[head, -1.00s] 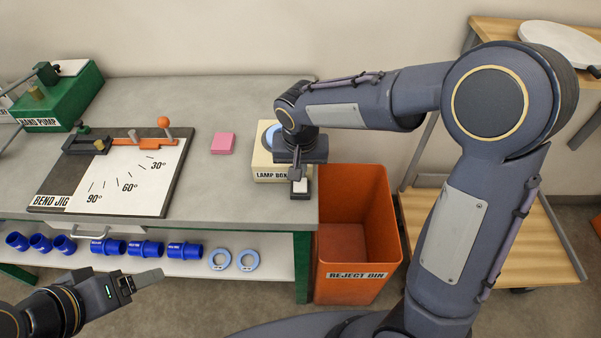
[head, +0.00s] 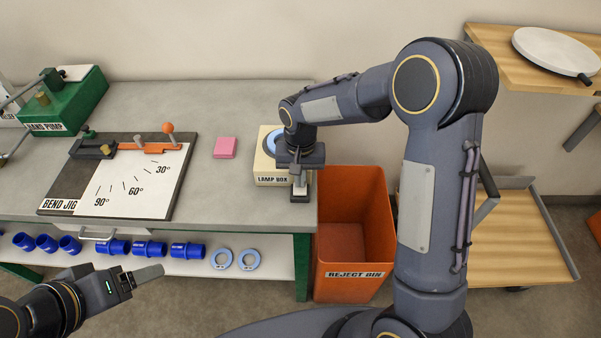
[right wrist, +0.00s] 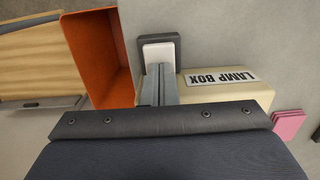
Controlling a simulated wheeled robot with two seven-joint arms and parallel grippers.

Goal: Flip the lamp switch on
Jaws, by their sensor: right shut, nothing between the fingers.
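The cream lamp box (head: 265,171) stands at the right end of the grey bench, with a blue ring partly visible on top. The lamp switch (head: 300,194), a white rocker in a dark frame, lies at the bench edge beside the box. It also shows in the right wrist view (right wrist: 159,53). My right gripper (head: 299,183) is shut and empty, pointing down, its fingertips over the switch's near part. I cannot tell whether they touch the rocker. My left gripper (head: 148,273) is low at the left, away from the bench top, and its finger gap cannot be made out.
An orange reject bin (head: 350,272) stands right of the bench, close to the switch. A pink pad (head: 225,148) and the bend jig (head: 60,190) lie left of the lamp box. A wooden cart (head: 500,240) is further right.

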